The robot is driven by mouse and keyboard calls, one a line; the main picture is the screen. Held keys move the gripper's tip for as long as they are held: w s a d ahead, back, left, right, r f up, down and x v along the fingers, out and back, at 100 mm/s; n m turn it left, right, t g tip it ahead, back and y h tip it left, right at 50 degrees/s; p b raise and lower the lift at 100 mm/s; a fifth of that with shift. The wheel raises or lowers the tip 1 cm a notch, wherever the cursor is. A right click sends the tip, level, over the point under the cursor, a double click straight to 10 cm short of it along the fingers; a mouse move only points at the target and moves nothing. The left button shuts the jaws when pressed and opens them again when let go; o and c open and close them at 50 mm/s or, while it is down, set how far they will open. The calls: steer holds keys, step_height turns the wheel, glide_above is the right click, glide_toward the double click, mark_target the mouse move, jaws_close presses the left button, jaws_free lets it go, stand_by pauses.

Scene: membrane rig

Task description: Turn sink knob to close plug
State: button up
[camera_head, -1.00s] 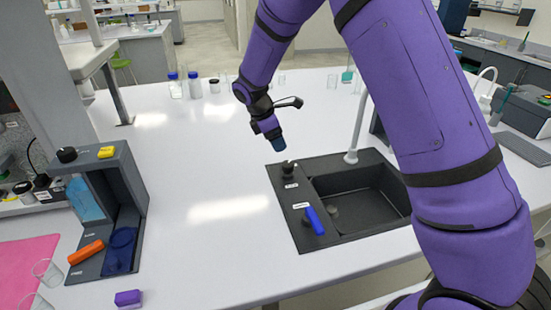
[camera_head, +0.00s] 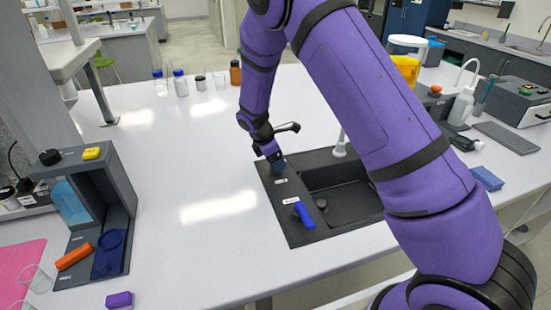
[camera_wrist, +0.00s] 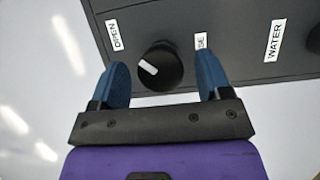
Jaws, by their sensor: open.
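The sink knob (camera_wrist: 160,69) is black and round with a white mark, and sits on the dark sink panel (camera_wrist: 225,50) between an "OPEN" label and a partly hidden label. My gripper (camera_wrist: 165,80) is open, with one blue finger on each side of the knob in the wrist view; I cannot tell whether either finger touches it. In the head view my gripper (camera_head: 278,164) is over the panel's back left corner and hides the knob. The sink (camera_head: 340,197) has a dark basin with a round plug (camera_head: 322,203) in its floor.
A blue water lever (camera_head: 304,215) stands on the panel nearer the front. A white faucet (camera_head: 340,146) rises behind the basin, partly hidden by my arm. A filter rig (camera_head: 120,195) stands at the left. The white bench between them is clear.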

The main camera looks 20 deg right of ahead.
steer(key=c, duration=0.9)
